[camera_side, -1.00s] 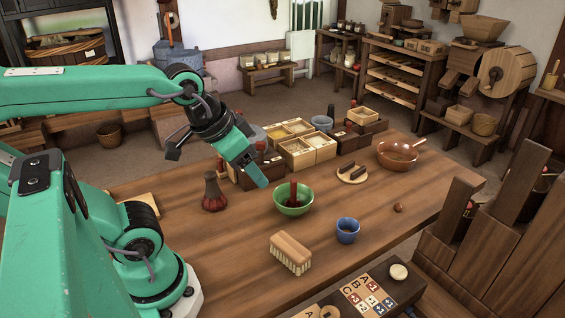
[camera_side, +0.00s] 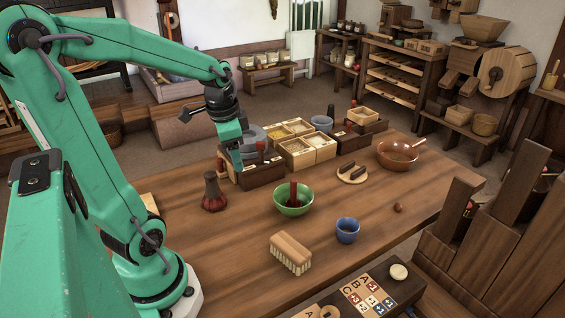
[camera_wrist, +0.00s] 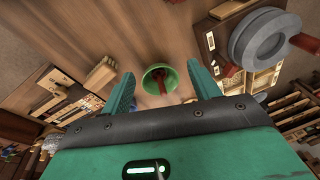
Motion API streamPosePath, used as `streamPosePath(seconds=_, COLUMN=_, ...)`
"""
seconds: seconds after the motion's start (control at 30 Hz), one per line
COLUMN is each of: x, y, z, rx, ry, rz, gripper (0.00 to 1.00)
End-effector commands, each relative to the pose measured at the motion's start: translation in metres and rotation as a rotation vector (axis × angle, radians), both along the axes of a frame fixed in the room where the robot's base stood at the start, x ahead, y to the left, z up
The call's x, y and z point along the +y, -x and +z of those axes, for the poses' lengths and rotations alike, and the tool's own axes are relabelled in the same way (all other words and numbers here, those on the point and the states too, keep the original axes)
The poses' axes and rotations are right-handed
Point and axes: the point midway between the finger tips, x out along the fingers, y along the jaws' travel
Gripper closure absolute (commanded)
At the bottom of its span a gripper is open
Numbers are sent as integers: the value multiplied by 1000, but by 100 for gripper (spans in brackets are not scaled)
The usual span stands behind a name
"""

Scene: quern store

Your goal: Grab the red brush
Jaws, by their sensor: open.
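The red brush (camera_side: 214,193) stands upright on the table in the side view, with a narrow dark top and flared reddish lower part. I cannot make it out in the wrist view. My gripper (camera_side: 237,158) is open and empty, above the table up and to the right of the brush in the side view, apart from it. In the wrist view my fingers (camera_wrist: 163,82) are spread, with the green bowl showing far beyond the gap.
A green bowl (camera_side: 293,202) holds a red stick-like thing. A wooden brush with pale bristles (camera_side: 290,254) and a blue cup (camera_side: 347,230) stand nearer. Wooden boxes (camera_side: 308,150) and a grey round stone (camera_wrist: 262,36) stand behind. The table (camera_side: 230,240) is clear around the red brush.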

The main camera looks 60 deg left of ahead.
Motion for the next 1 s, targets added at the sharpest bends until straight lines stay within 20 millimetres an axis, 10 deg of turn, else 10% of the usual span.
streamPosePath(seconds=0.43, x=96, y=31, z=-56, rx=164, ry=66, rz=-146, gripper=39)
streamPosePath(seconds=1.0, x=106, y=38, z=-79, rx=180, ry=84, rz=-177, gripper=39)
